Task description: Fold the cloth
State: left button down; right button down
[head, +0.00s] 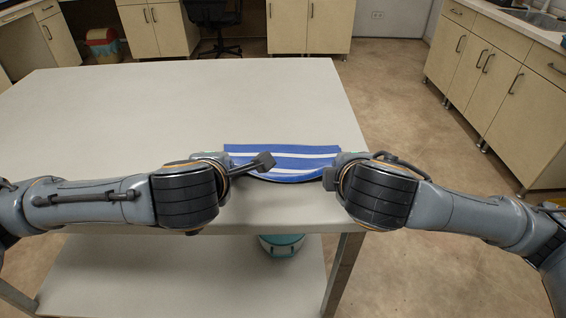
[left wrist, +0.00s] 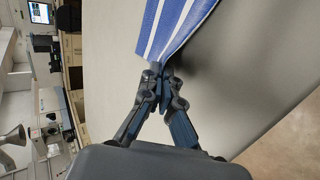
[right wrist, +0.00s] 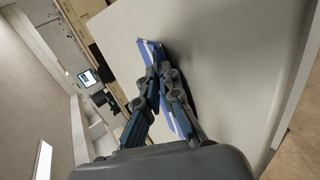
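The blue cloth with white stripes (head: 282,162) lies near the front edge of the table (head: 180,100), between my two arms. Its near edge bows in a curve. In the left wrist view, my left gripper (left wrist: 158,70) has its fingertips together on a corner of the cloth (left wrist: 178,25). In the right wrist view, my right gripper (right wrist: 160,68) has its fingertips closed on the cloth (right wrist: 147,50), seen nearly edge-on, with part of it behind the fingers. In the head view, my wrists largely hide both sets of fingertips and the cloth's side ends.
The tabletop is clear left of and beyond the cloth. A teal-and-white container (head: 281,245) stands below the table. Cabinets (head: 500,75) line the right side, with open floor between. An office chair (head: 215,20) is at the back.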

pick_arm(q)
jog(key=shift+s, duration=0.15)
pick_arm(e)
jog(key=shift+s, duration=0.15)
pick_arm(q)
jog(key=c, duration=2)
grip_release()
pick_arm(e)
jog(key=c, duration=1.9)
grip_release()
pick_arm(q)
jog(key=o, duration=0.8)
pick_arm(e)
jog(key=o, duration=0.7)
